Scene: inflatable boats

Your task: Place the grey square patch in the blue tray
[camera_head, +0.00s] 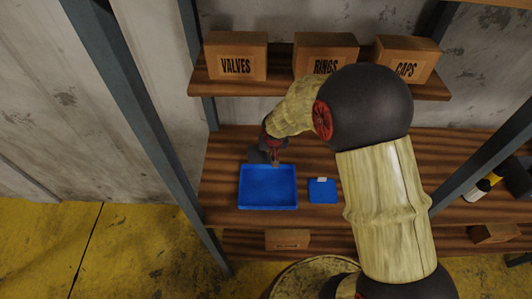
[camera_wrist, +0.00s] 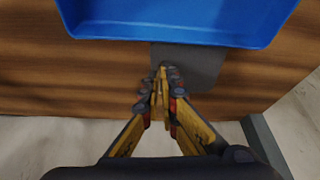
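The blue tray (camera_head: 268,205) sits on the wooden shelf in the head view; part of it also fills the top of the wrist view (camera_wrist: 180,30). The grey square patch (camera_wrist: 195,65) is by the tray's back edge, partly hidden by the tray rim in the wrist view. In the head view the patch (camera_head: 257,156) is a dark shape behind the tray. My gripper (camera_wrist: 164,73) points down at one side of the patch, with its fingertips close together. Whether they pinch the patch or just hover over it is not clear. The tray looks empty.
A blue square patch (camera_head: 322,191) with a pale tab lies right of the tray. Boxes marked VALVES (camera_head: 236,57), RINGS (camera_head: 325,54) and CAPS (camera_head: 407,59) stand on the upper shelf. A dark metal post (camera_head: 150,130) rises at left. Bottles (camera_head: 480,188) stand at far right.

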